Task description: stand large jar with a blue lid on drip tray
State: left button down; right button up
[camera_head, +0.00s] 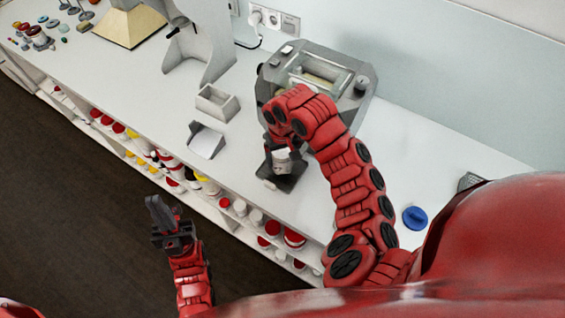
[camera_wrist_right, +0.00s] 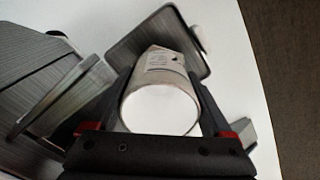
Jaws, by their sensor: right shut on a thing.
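A white jar (camera_head: 282,160) is held upright between the fingers of my right gripper (camera_head: 281,150). In the right wrist view the jar (camera_wrist_right: 160,105) shows a plain white round top and a printed label; no blue shows on it. The dark drip tray (camera_head: 293,181) lies in front of the grey machine. It also shows in the right wrist view (camera_wrist_right: 122,40), behind the jar. The jar is at the tray; I cannot tell whether its base touches. My left gripper (camera_head: 165,215) is off the counter's front edge, away from the jar, its jaws unclear.
The grey machine (camera_head: 352,92) stands behind the tray. An open grey box (camera_head: 217,103) and a white-topped scoop or tray (camera_head: 206,141) sit to the left. A blue disc (camera_head: 414,217) lies on the counter at right. Shelves of jars run below the counter.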

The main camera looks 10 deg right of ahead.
aim_at(282, 164)
notch_tip(282, 164, down, 3)
jog(key=shift+w+r+p, duration=0.1)
jog(key=shift+p, duration=1)
jog(key=shift+f, duration=0.3)
jog(key=shift+f, duration=0.1)
